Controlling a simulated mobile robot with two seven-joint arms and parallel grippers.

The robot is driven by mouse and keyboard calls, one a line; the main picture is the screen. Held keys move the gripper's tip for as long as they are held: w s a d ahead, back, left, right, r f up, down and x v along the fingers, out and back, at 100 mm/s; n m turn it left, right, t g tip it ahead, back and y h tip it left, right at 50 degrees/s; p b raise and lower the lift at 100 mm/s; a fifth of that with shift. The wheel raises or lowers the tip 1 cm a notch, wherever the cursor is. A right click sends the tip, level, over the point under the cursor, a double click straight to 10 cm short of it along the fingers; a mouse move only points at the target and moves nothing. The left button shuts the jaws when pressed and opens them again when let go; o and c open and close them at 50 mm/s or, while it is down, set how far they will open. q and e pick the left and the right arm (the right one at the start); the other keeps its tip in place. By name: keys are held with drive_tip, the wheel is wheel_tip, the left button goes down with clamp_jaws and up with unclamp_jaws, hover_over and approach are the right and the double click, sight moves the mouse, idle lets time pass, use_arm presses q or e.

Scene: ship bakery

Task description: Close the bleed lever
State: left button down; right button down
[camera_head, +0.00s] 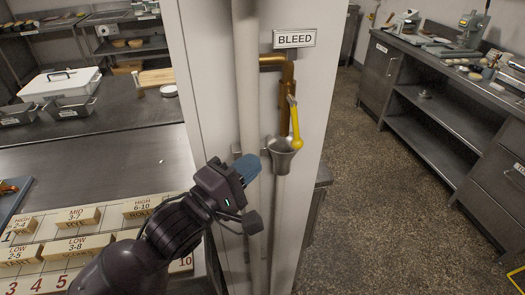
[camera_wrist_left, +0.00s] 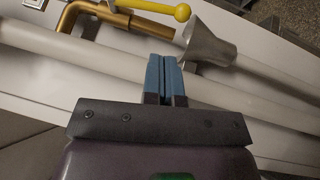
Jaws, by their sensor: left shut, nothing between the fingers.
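The yellow bleed lever (camera_head: 296,128) hangs down from a brass pipe (camera_head: 287,80) under a white BLEED sign (camera_head: 295,39) in the head view. Its ball end sits just above a grey metal funnel (camera_head: 281,158). The lever also shows at the top of the left wrist view (camera_wrist_left: 150,7), with its ball (camera_wrist_left: 182,12) beside the funnel (camera_wrist_left: 208,45). My left gripper (camera_head: 249,168) has blue fingertips, shut and empty, to the left of and slightly below the funnel. It appears in front of the white vertical pipe (camera_head: 246,90). My right gripper is not in view.
The white column (camera_head: 205,70) carries the pipes. At left is a metal counter (camera_head: 100,140) with trays, and a board with numbered wooden blocks (camera_head: 85,216). At right stands a steel workbench (camera_head: 440,60); the speckled floor (camera_head: 400,210) between is clear.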

sight(294, 124)
use_arm(q)
drive_tip(key=p+x, duration=0.1)
drive_tip(key=x, duration=0.8)
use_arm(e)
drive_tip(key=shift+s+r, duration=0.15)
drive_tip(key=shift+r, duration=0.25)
use_arm(q)
drive_tip(key=shift+w+d, duration=0.1)
drive_tip(key=shift+w, duration=0.1)
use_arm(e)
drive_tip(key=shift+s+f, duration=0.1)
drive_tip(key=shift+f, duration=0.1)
